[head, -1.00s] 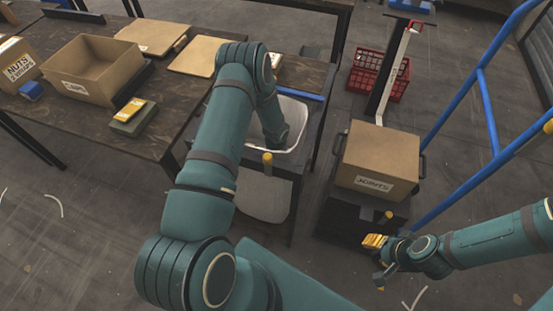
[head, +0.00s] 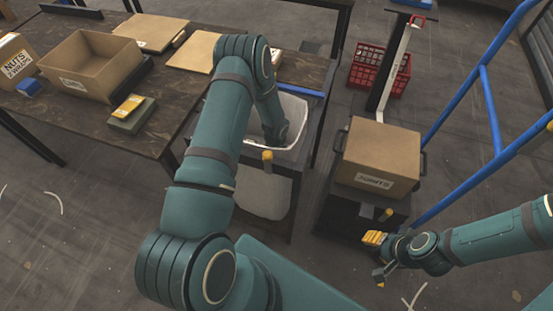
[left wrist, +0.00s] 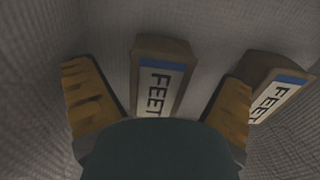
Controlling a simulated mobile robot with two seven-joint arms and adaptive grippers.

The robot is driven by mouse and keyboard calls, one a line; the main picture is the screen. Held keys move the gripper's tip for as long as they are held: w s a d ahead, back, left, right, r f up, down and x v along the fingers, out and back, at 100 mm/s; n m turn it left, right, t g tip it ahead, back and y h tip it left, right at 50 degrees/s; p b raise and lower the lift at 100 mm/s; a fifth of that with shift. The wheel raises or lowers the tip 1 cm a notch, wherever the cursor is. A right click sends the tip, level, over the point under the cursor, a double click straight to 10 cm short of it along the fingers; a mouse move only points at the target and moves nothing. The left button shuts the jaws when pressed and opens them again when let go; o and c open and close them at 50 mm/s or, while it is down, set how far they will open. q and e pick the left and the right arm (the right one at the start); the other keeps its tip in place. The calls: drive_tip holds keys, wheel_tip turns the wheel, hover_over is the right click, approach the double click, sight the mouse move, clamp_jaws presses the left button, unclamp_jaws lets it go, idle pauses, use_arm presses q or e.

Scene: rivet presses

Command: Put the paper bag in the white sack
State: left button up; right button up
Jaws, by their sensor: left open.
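The white sack (head: 263,197) hangs open in a dark stand right of the workbench. My left arm reaches down into its mouth, so the left gripper is hidden in the head view. In the left wrist view my left gripper (left wrist: 162,100) is open inside the sack, with pale woven walls around it. A brown paper bag labelled FEET (left wrist: 160,75) lies between and beyond its fingers, with no visible grip on it. A second, similar FEET bag (left wrist: 275,90) lies to the right, partly behind the right finger. My right gripper (head: 378,259) is at the lower right, fingers apart and empty.
The workbench (head: 60,118) holds an open carton (head: 92,68), a nuts box (head: 14,62) and flat brown packages (head: 193,52). A closed carton (head: 378,155) sits on a black platform right of the sack. A red crate (head: 365,68) and blue rails (head: 492,110) stand beyond.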

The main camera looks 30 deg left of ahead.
use_arm(q)
wheel_tip(320, 180, up, 11)
drive_tip(key=shift+s, duration=0.2)
idle(0.3)
wheel_tip(320, 180, up, 27)
drive_tip(key=p, duration=1.6)
drive_tip(key=shift+f, duration=0.15)
drive_tip(key=shift+w+d+f, duration=0.1)
idle(0.6)
